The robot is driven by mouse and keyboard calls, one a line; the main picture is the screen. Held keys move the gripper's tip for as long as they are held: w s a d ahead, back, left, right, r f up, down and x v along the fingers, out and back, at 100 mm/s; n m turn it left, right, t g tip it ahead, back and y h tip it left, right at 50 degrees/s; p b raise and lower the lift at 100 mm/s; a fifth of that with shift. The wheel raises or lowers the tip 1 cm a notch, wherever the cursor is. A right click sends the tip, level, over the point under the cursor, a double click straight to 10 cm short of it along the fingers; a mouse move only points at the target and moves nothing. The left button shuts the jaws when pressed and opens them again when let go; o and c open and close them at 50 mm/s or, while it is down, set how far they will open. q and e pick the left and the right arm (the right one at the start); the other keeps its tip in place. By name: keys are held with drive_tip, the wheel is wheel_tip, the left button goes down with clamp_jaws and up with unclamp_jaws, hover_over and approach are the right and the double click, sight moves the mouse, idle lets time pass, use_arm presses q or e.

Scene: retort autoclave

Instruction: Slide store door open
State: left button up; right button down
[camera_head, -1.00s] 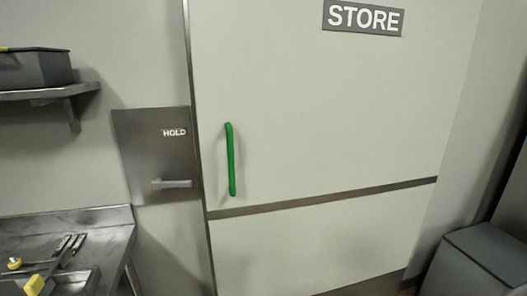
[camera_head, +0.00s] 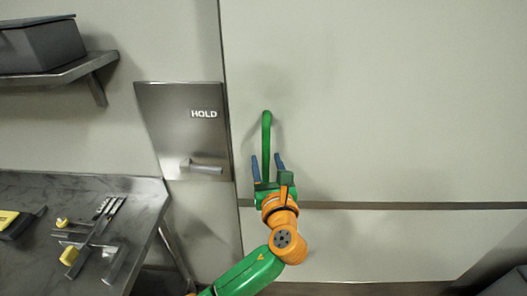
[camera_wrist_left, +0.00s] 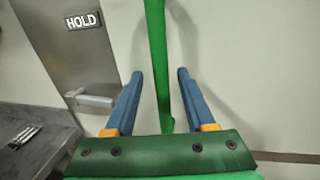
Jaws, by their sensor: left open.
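The store door (camera_head: 380,110) is a pale panel with a dark horizontal strip, and it looks closed against the wall. Its green vertical bar handle (camera_head: 267,130) is near the door's left edge; it also shows in the left wrist view (camera_wrist_left: 156,60). My left gripper (camera_head: 266,158) is open, with its blue fingers on either side of the handle's lower part. In the left wrist view (camera_wrist_left: 155,72) the handle runs between the fingers, with a gap on each side. The right gripper is not in view.
A metal HOLD plate (camera_head: 185,125) with a small lever (camera_head: 205,168) is on the wall just left of the door. A steel bench (camera_head: 140,190) with tools stands at lower left. Above it, a shelf (camera_head: 60,72) carries a grey box (camera_head: 40,45).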

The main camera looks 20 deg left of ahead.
use_arm(q)
drive_tip(key=shift+x, duration=1.05)
drive_tip(key=shift+w+f, duration=0.15)
drive_tip(key=shift+w, duration=0.05)
drive_tip(key=shift+s, duration=0.1)
clamp_jaws()
